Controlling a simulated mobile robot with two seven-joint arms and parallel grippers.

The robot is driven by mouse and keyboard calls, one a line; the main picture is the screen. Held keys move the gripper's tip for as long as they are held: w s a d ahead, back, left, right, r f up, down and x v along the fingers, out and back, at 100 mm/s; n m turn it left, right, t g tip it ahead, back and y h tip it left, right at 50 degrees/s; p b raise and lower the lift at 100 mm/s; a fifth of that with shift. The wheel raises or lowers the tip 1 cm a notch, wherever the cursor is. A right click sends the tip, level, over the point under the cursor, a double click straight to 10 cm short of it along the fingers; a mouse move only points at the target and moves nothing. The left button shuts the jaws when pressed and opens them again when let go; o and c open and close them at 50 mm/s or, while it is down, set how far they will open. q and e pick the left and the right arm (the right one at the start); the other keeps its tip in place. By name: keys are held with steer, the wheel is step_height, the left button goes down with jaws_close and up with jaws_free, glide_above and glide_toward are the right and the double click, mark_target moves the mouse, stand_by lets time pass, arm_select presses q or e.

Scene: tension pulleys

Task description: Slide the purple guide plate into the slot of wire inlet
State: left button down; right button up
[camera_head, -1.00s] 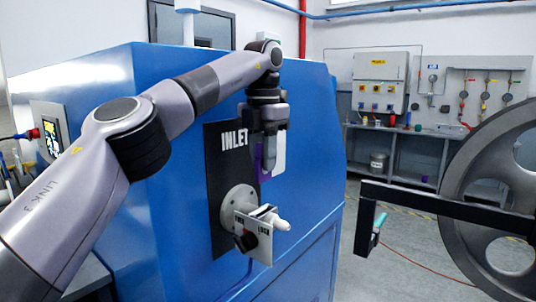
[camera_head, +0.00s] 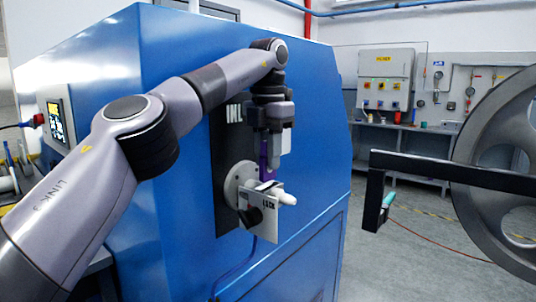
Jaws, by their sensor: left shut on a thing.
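The wire inlet (camera_head: 262,208) sticks out from a black panel on the blue machine, left of the picture's middle. It has a round grey flange, a pale front plate marked LOCK, a white nozzle and a black knob. My left gripper (camera_head: 267,158) points down just above the inlet, shut on the purple guide plate (camera_head: 265,170). The plate hangs upright, its lower end close to the top of the inlet. I cannot tell whether it touches the slot, which is hidden at this angle. My right gripper is not in view.
The blue machine (camera_head: 310,200) fills the left and middle, with a small screen (camera_head: 56,121) on its left side. A large grey wheel (camera_head: 490,180) and a black bar frame (camera_head: 440,172) stand at the right. Open floor lies between.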

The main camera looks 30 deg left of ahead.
mark_target(268, 180)
arm_select(q)
steer(key=shift+f, duration=0.25)
stand_by(0.3)
steer(key=shift+r+p, duration=0.1)
steer(key=shift+p, duration=0.4)
stand_by(0.9)
steer(key=shift+f, duration=0.2)
steer(key=shift+f+b, duration=1.1)
steer(key=shift+f, duration=0.55)
steer(key=shift+p, duration=0.35)
steer(key=shift+d+f, duration=0.1)
steer(key=shift+f, duration=0.1)
stand_by(0.3)
steer(key=shift+r, duration=0.1)
